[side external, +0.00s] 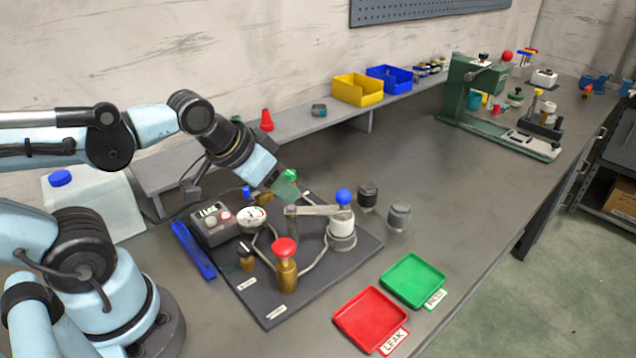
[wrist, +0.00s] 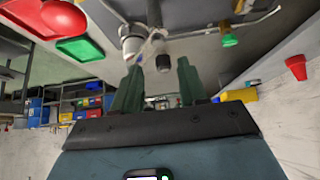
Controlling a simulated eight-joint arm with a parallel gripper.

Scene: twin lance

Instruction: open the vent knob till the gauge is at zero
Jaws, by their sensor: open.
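The test board (side external: 335,258) carries a round white-faced gauge (side external: 252,216); its reading is too small to tell. A red knob on a brass post (side external: 285,249) stands near the front. A small dark knob on a brass base (side external: 246,252) stands left of it, and a green knob (side external: 291,174) stands at the back. Which one is the vent knob cannot be told; the labels are unreadable. My gripper (side external: 288,192) hangs above the back of the board, near the green knob. In the wrist view its green fingers (wrist: 157,80) are apart and empty; the green knob (wrist: 229,39) lies beyond them, to the right.
A clamp lever with a blue ball (side external: 343,196) on a white cylinder (side external: 342,231) stands right of my gripper. A control box (side external: 212,224) is left; red (side external: 370,318) and green (side external: 413,280) trays lie in front.

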